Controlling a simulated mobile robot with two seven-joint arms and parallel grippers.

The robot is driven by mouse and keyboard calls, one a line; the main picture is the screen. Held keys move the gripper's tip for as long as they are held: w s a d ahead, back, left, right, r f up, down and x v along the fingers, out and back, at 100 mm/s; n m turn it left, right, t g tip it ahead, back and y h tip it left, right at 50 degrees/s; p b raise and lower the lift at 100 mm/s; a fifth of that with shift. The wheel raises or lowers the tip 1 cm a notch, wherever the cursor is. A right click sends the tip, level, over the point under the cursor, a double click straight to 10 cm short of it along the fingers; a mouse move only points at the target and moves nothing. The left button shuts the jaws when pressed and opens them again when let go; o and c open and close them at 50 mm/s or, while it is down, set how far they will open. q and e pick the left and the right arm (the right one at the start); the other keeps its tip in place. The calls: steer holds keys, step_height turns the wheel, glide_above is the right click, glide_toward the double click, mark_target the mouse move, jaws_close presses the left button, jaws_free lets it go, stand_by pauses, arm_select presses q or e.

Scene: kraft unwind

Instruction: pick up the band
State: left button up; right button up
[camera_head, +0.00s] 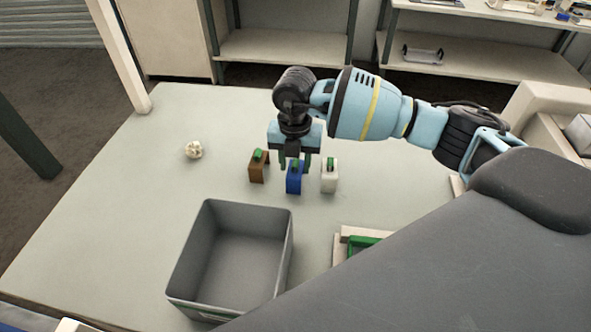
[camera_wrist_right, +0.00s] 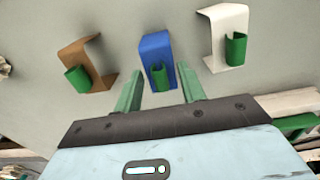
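Three small bent stands stand on the pale table: a brown one (camera_head: 257,174), a blue one (camera_head: 294,184) and a white one (camera_head: 330,182). Each carries a small green curled piece; which of these is the band I cannot tell. In the right wrist view, the green pieces sit on the brown (camera_wrist_right: 77,79), blue (camera_wrist_right: 158,78) and white (camera_wrist_right: 236,48) stands. My right gripper (camera_head: 295,167) points down at the blue stand. Its fingers are open, one to either side of the blue stand's green piece, with nothing seen held. My left gripper is not in view.
A grey open bin (camera_head: 178,270) stands at the table's front, empty as far as I see. A crumpled whitish ball (camera_head: 193,150) lies at the left. A pale tray with green inside (camera_head: 358,243) is partly hidden by my arm.

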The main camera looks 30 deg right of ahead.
mark_target(296, 173)
steer(key=shift+f, duration=1.95)
steer(key=shift+c, duration=0.3)
steer(key=shift+d, duration=0.1)
steer(key=c, duration=0.5)
step_height(296, 173, up, 10)
steer(key=shift+r, duration=0.1)
